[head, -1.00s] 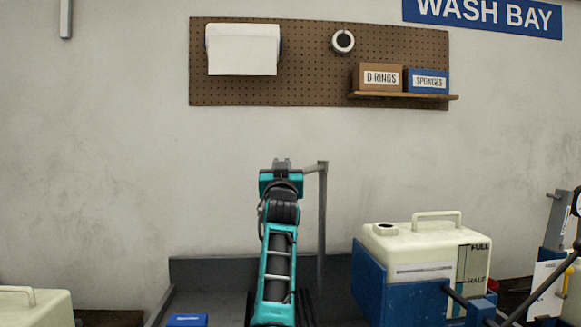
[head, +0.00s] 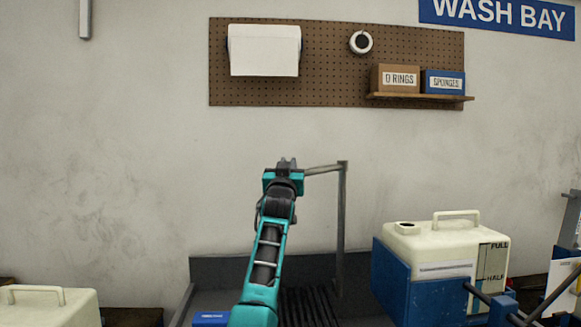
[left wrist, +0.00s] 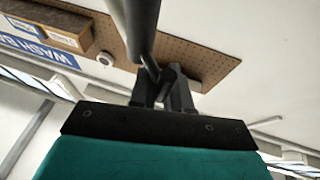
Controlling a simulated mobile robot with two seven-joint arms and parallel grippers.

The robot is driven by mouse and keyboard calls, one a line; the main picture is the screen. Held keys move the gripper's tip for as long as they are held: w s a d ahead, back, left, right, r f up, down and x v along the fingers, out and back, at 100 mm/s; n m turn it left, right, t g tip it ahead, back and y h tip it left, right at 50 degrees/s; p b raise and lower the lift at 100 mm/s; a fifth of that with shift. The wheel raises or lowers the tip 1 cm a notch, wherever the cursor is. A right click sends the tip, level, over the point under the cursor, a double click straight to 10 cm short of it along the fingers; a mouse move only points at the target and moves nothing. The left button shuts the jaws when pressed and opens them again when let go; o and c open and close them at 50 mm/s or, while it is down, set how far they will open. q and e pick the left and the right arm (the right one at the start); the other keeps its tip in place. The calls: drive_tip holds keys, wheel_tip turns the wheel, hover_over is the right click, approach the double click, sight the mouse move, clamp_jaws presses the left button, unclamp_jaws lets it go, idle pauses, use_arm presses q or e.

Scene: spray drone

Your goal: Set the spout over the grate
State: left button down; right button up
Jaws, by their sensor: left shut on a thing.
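The spout (head: 323,169) is a thin grey pipe reaching left from the top of a grey upright post (head: 341,225). My left gripper (head: 287,163) is shut on its free end. In the left wrist view my left gripper (left wrist: 163,78) has its dark fingers around the spout, whose grey pipe (left wrist: 140,28) runs up out of the picture. The grate (head: 312,308) is a set of dark slats low in the basin, partly hidden behind my left arm. Whether the spout's end lies directly above the slats I cannot tell. My right gripper is not in view.
A cream tank (head: 445,245) in a blue cradle (head: 392,278) stands right of the post. Another cream container (head: 45,308) is at the lower left. A small blue box (head: 210,319) lies left of my arm. A pegboard (head: 335,90) hangs on the wall behind.

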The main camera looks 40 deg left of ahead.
use_arm(q)
drive_tip(key=shift+w+f, duration=0.1)
drive_tip(key=shift+f, duration=0.05)
drive_tip(key=c, duration=1.2)
unclamp_jaws()
drive_tip(key=shift+d, duration=0.1)
drive_tip(key=shift+o, duration=0.2)
drive_tip(key=shift+s+d+f, duration=0.25)
drive_tip(key=b+v, duration=0.2)
drive_tip(key=v, duration=1)
drive_tip(key=shift+s+r, duration=0.2)
drive_tip(key=shift+r, duration=0.05)
drive_tip(key=shift+c, duration=0.5)
